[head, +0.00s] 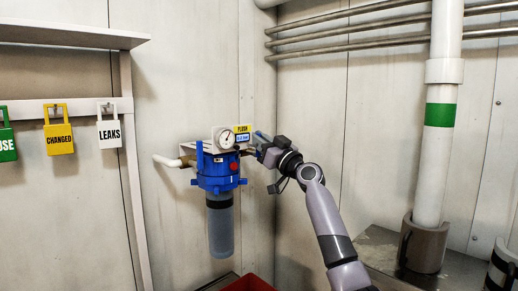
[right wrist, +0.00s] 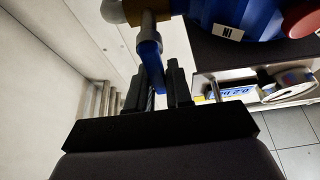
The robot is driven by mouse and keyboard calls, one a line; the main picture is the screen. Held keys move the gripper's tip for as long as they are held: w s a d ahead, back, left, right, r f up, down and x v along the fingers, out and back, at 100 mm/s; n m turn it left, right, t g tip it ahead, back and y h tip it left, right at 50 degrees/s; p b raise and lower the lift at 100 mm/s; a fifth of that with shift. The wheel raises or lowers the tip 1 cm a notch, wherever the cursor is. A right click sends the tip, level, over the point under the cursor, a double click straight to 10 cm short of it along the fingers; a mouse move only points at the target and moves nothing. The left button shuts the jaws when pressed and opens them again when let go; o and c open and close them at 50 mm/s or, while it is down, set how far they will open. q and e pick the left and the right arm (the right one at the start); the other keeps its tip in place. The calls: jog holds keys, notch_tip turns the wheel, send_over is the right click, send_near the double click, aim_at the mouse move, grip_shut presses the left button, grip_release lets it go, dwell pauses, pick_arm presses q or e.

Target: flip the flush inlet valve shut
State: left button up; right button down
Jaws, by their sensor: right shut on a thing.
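The blue filter housing (head: 218,172) with its clear bowl (head: 221,225) hangs on the wall under a yellow FLUSH label (head: 241,128). My right gripper (head: 257,143) is just right of the housing, at the inlet side. In the right wrist view, the blue lever of the flush inlet valve (right wrist: 150,52) hangs from a grey stem beside the IN label (right wrist: 228,32). The right gripper (right wrist: 163,84) is shut on the lever's lower end, with a finger on each side. My left gripper is not in view.
A white pipe (head: 166,161) runs left. A red bin (head: 247,284) is below. A large white pipe (head: 437,160) stands at right.

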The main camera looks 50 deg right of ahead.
jog(key=c, duration=1.4)
grip_release()
jog(key=b+v, duration=0.1)
jog(key=v, duration=0.6)
jog(key=shift+b, duration=0.35)
jog(key=shift+f, duration=0.1)
